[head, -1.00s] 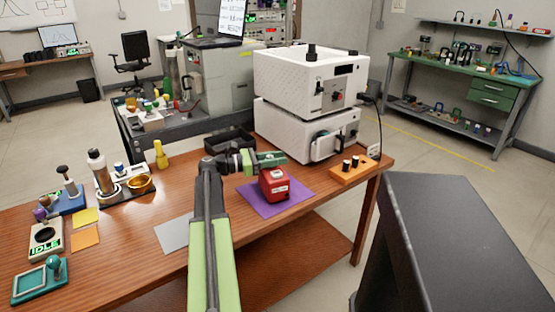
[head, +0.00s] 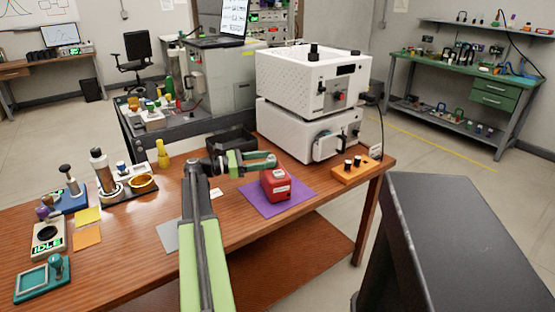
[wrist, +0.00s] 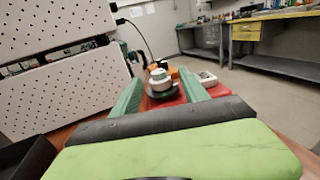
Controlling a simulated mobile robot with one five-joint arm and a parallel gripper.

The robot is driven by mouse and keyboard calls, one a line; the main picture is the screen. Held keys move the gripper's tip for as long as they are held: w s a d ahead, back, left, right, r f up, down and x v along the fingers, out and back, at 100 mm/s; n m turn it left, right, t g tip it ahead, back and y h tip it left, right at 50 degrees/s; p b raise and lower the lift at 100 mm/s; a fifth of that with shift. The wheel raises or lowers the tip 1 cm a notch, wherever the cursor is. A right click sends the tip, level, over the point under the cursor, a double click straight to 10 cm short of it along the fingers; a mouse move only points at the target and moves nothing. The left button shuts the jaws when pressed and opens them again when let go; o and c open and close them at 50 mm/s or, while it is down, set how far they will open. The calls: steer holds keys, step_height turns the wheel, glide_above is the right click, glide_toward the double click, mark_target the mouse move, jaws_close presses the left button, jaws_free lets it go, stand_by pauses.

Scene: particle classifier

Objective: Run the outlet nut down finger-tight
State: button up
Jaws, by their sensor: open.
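A red block (head: 275,187) with a pale label sits on a purple mat (head: 250,199) at the table's right. In the wrist view, a small white round fitting with a dark collar (wrist: 159,83) stands at the red block (wrist: 168,101), between my fingers in the picture. It may be the outlet nut; I cannot tell for sure. My gripper (head: 264,160) is level, open and empty, just behind and above the block in the head view. Its two green fingers also show in the wrist view (wrist: 160,92), apart from each other. I see no contact with the fitting.
A white two-tier instrument (head: 310,92) stands behind the block. An orange box (head: 355,168) with black knobs is to its right. A black tray (head: 230,141) lies behind my arm.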

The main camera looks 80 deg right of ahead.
steer(key=v, duration=1.2)
